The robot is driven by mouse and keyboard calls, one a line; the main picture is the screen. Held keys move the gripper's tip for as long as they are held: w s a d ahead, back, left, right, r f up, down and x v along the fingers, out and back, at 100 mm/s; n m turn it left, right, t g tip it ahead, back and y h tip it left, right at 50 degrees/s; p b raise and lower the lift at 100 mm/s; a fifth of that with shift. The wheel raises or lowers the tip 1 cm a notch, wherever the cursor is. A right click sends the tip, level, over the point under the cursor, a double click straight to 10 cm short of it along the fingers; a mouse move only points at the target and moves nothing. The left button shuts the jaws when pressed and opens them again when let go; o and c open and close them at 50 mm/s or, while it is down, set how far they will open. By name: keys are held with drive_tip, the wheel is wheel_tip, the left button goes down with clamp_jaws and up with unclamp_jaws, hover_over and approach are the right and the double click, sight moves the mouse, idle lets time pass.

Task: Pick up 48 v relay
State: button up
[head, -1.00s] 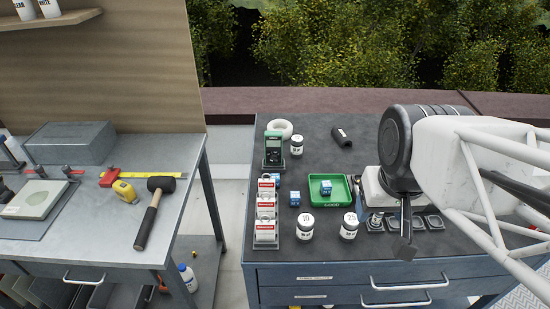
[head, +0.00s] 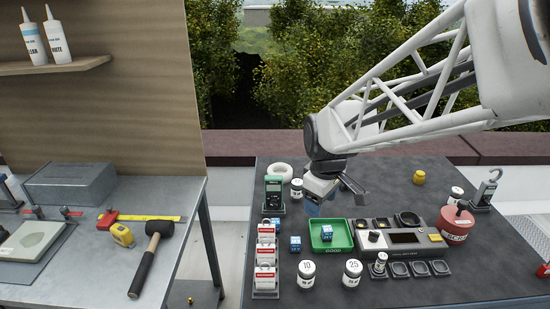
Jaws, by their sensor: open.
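Small blue relay-like blocks with white markings stand on the dark bench. One block (head: 327,233) sits inside the green tray (head: 331,250), another block (head: 295,243) stands just left of the tray, and a third (head: 275,223) is partly hidden near the green meter. Their voltage markings are too small to read, so I cannot tell which is the 48 V relay. My gripper (head: 336,197) is open and appears empty. It hangs above the bench, behind the green tray, apart from the blocks.
White-and-red tags (head: 266,258) stand left of the tray. Jars marked 10 (head: 306,272) and 25 (head: 352,273) stand in front. A grey test device (head: 404,238) and a red pot (head: 455,225) are to the right.

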drive_tip(key=w+a+f+n, duration=0.4)
drive_tip(key=w+a+f, duration=0.1)
drive_tip(key=w, duration=0.2)
drive_tip(key=n+g, duration=0.1)
drive_tip(key=n, duration=0.3)
hover_over(273, 221)
drive_tip(key=f, duration=0.7)
drive_tip(key=shift+s+d, duration=0.15)
drive_tip(key=shift+d, duration=0.1)
drive_tip(key=shift+f, duration=0.1)
drive_tip(key=shift+f, duration=1.25)
drive_tip(key=shift+a+f, duration=0.2)
drive_tip(key=shift+f, duration=2.35)
drive_tip(key=shift+c, duration=0.2)
drive_tip(key=c, duration=1)
